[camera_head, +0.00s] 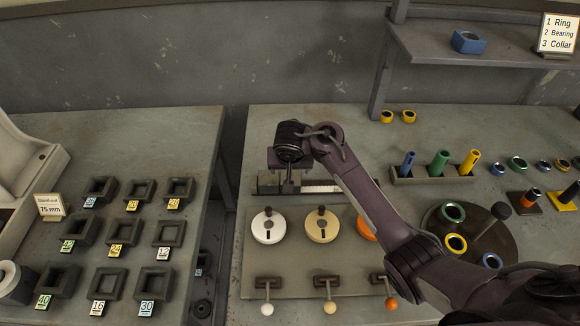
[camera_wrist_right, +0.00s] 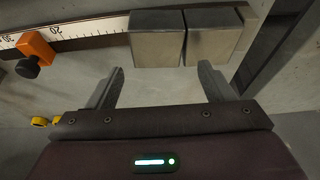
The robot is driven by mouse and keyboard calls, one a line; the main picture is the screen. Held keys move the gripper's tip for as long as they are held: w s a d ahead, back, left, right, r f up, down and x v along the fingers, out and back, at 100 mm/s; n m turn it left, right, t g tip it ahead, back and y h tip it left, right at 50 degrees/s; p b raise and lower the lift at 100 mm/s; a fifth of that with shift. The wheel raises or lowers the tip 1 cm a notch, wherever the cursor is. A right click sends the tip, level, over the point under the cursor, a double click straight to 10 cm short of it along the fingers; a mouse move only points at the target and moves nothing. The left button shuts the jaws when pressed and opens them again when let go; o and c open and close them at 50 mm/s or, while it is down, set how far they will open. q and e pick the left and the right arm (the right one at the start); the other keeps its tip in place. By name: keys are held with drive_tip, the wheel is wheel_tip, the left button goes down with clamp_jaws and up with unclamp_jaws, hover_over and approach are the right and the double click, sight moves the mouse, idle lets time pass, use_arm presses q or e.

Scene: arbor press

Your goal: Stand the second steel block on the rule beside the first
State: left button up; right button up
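Two steel blocks stand side by side at one end of the rule (camera_wrist_right: 90,29) in the right wrist view. The left block (camera_wrist_right: 157,40) and the right block (camera_wrist_right: 214,36) have only a thin dark gap between them, and the right one looks slightly angled. My right gripper (camera_wrist_right: 162,68) is open and empty, its fingers just short of the blocks. In the head view, my right gripper (camera_head: 288,180) hangs over the rule's left part (camera_head: 320,186) and hides much of the blocks. My left gripper is not in view.
An orange slider (camera_wrist_right: 36,47) with a dark knob sits on the rule. White (camera_head: 267,237) and tan (camera_head: 322,236) round dials lie in front of it. A rack of coloured cylinders (camera_head: 438,177) stands right. A gap separates the two benches.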

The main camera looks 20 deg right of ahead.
drive_tip(key=shift+r, duration=0.25)
drive_tip(key=p+v, duration=0.1)
drive_tip(key=v, duration=1.1)
drive_tip(key=shift+r, duration=0.4)
drive_tip(key=shift+f, duration=0.1)
